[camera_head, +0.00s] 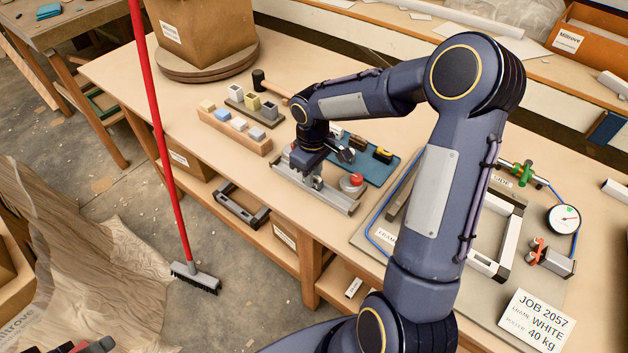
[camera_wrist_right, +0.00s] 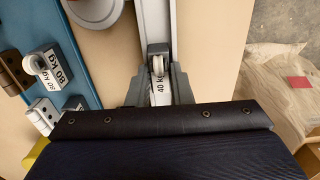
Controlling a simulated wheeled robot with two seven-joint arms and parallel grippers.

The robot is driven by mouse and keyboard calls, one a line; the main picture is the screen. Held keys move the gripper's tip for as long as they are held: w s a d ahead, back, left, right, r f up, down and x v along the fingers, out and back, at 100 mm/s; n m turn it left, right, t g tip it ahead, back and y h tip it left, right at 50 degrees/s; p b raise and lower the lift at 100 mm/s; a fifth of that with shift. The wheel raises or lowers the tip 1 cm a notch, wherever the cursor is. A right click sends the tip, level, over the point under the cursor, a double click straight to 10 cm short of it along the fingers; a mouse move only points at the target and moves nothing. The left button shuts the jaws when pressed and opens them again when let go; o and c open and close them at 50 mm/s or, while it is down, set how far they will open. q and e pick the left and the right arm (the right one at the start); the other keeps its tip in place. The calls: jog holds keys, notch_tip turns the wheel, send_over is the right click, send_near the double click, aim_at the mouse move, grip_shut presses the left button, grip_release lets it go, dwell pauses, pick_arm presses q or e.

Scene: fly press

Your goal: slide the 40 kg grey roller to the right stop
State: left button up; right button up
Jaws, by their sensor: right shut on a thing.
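The 40 kg roller (camera_wrist_right: 158,66) is a small pale wheel in a grey holder with a white "40 kg" label, seen in the right wrist view. My right gripper (camera_wrist_right: 160,88) is shut on it, one finger on each side. In the head view my right gripper (camera_head: 318,176) is low over the metal slide rail (camera_head: 290,176), and the hand partly hides the roller. A red round knob on a pale base (camera_head: 352,184) is by the rail's right end. I cannot make out the right stop itself.
A blue tray (camera_head: 378,168) with labelled rollers lies behind the rail. A wooden block rack (camera_head: 235,132) and a mallet (camera_head: 270,84) are to the left. A white frame (camera_head: 505,235) in a clamping fixture and a job card (camera_head: 537,320) are to the right.

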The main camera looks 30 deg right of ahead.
aim_at(337, 201)
jog(key=shift+s, duration=0.1)
jog(key=shift+s+d, duration=0.2)
jog(key=shift+s, duration=0.35)
jog(key=shift+s+d, duration=0.2)
jog(key=shift+s, duration=0.35)
jog(key=shift+s+d, duration=0.25)
jog(key=shift+s, duration=0.3)
jog(key=shift+s+d, duration=0.25)
jog(key=shift+s, duration=0.3)
jog(key=shift+s+d, duration=0.25)
jog(key=shift+s, duration=0.3)
jog(key=shift+s+d, duration=0.2)
jog(key=shift+s, duration=0.35)
